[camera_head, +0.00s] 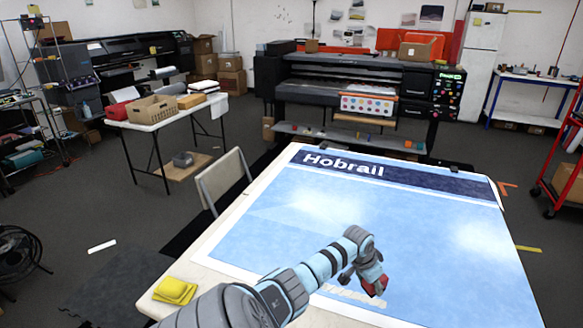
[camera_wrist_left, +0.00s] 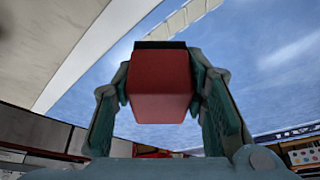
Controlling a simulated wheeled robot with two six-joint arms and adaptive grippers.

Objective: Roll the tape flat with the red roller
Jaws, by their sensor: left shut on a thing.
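My left gripper (camera_head: 368,280) is shut on the red roller (camera_head: 376,287), low over the near edge of the blue printed sheet. In the left wrist view the roller's red block (camera_wrist_left: 160,88) sits between both fingers of the gripper (camera_wrist_left: 160,95), with a dark edge at its far end. A pale strip (camera_head: 345,294), which looks like the tape, lies on the sheet just left of the roller. It also seems to show in the left wrist view (camera_wrist_left: 188,18). I cannot tell whether the roller touches it. My right gripper is not in view.
The blue sheet (camera_head: 300,215) headed "Hobrail" covers most of the white table (camera_head: 225,262). A folded yellow cloth (camera_head: 175,290) lies at the table's near left corner. A chair (camera_head: 222,180) stands against the left side. A large printer (camera_head: 365,85) stands behind the table.

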